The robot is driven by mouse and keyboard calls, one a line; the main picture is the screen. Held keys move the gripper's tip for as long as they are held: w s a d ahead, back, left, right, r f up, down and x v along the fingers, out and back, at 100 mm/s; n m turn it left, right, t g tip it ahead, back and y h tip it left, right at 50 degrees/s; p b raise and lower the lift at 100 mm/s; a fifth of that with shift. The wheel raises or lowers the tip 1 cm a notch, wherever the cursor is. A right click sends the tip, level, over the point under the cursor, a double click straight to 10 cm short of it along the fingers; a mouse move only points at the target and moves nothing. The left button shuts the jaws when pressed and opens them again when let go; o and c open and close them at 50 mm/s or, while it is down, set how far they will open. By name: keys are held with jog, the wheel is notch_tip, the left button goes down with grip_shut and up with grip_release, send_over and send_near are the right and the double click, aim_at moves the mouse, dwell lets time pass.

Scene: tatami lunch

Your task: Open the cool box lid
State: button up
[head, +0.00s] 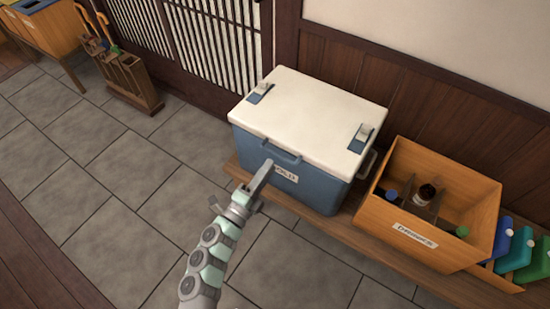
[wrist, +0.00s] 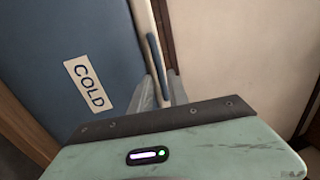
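The cool box (head: 245,147) has a blue body and a white lid (head: 308,103), which lies flat and shut on top. A blue handle (head: 283,152) sits at the lid's front edge, above the COLD label; it also shows in the wrist view (wrist: 153,52). My gripper (head: 267,166) is at the front of the box, close to the handle's left end. In the wrist view my gripper (wrist: 161,80) has its fingers a little apart, with the handle's near end between them. I see no clear contact with either finger.
An open wooden crate (head: 392,222) with bottles stands close on the right of the box on a low wooden bench (head: 309,215). A wall and lattice doors rise behind.

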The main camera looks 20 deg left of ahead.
aim_at(277, 155)
jog(key=b+x, duration=0.1)
jog(key=x, duration=0.4)
jog(key=shift+w+d, duration=0.1)
jog(key=shift+w, duration=0.2)
jog(key=shift+c, duration=0.4)
grip_shut()
dwell(0.7)
